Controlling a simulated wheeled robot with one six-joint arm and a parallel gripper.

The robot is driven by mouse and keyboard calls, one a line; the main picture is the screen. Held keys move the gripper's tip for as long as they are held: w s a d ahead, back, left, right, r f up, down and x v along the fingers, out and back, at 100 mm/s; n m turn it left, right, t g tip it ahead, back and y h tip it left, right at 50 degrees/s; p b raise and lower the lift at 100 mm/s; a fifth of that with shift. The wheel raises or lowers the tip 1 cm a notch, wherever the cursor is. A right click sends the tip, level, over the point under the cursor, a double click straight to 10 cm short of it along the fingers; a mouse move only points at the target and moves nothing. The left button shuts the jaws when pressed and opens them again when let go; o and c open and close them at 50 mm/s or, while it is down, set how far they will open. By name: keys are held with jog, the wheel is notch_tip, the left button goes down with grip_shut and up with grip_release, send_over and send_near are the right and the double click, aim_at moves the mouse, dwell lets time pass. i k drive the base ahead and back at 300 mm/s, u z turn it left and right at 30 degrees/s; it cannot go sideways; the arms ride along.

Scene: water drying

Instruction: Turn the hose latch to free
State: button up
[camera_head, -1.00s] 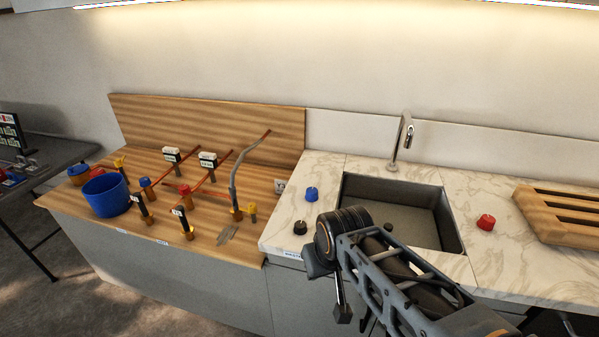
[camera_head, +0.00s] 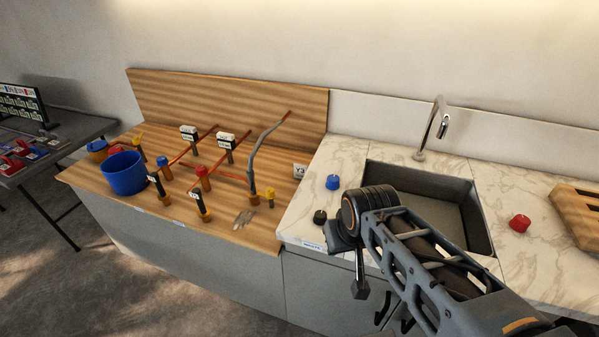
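A grey hose (camera_head: 256,152) rises from a dark fitting on the wooden board and curves up to a reddish pipe end. A small yellow fitting (camera_head: 270,195) stands just right of the hose's base. I cannot tell which part is the latch or how it is turned. My gripper (camera_head: 360,289) hangs below the end of my arm, in front of the counter's front face. It is to the right of the hose and apart from it. Its fingers are too small and dark to tell open from shut.
A blue bucket (camera_head: 126,176) and several pipes with coloured valves stand on the wooden bench (camera_head: 240,235). Blue (camera_head: 333,182), black (camera_head: 320,217) and red (camera_head: 519,223) knobs lie around the sink (camera_head: 428,196). A dark table (camera_head: 85,128) is at left. Floor is clear in front.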

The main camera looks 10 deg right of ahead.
aim_at(270, 193)
jog(key=z, duration=1.4)
jog(key=k, duration=1.05)
jog(key=u, duration=1.95)
jog(key=i, duration=0.5)
jog(key=z, duration=0.05)
